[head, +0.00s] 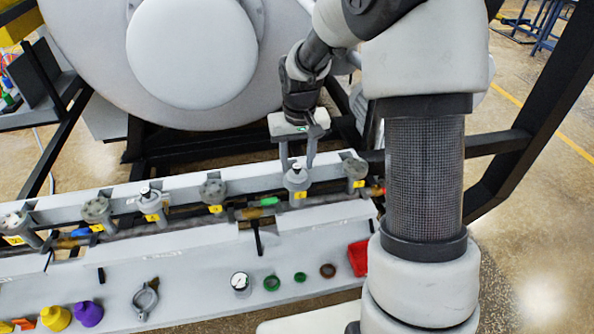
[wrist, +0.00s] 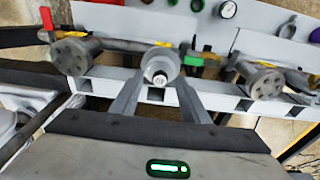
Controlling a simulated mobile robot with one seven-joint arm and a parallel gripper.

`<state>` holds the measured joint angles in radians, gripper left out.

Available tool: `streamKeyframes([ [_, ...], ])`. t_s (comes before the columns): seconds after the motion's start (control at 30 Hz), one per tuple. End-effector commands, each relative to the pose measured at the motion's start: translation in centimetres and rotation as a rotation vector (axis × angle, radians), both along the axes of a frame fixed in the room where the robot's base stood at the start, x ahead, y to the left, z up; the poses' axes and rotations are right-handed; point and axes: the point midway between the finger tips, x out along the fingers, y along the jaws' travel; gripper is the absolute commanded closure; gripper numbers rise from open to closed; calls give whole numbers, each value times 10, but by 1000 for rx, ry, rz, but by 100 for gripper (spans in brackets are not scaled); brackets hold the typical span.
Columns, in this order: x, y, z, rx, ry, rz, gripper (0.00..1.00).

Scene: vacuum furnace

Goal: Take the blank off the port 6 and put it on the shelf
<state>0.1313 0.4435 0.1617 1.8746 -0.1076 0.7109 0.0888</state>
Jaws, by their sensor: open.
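A row of grey ports with yellow number labels runs along a rail. My gripper (head: 297,168) points down at the second port from the right; its number is too small to read surely. On this port sits a grey round blank (head: 297,178) with a small white and black top. In the wrist view the blank (wrist: 161,63) lies between the open fingers of my gripper (wrist: 158,88), one on each side. I cannot tell whether they touch it. The grey shelf (head: 200,285) lies in front of the rail.
The shelf holds a clamp (head: 145,299), a gauge (head: 240,283), green rings (head: 271,283), a brown ring (head: 327,271), a red bin (head: 358,257) and purple and yellow caps (head: 88,313). Bolted neighbouring ports (wrist: 72,56) flank the gripper. Bare shelf lies between clamp and gauge.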

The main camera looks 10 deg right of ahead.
Motion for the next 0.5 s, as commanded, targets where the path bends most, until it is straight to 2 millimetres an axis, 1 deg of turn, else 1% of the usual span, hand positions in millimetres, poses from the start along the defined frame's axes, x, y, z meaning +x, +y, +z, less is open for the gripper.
streamKeyframes([
  [0.07, 0, 0, -3, 0, 0, 0, 59],
  [0.27, 0, 0, -3, 0, -1, 0, 59],
  [0.5, 1, 0, -3, 0, -1, 0, 99],
])
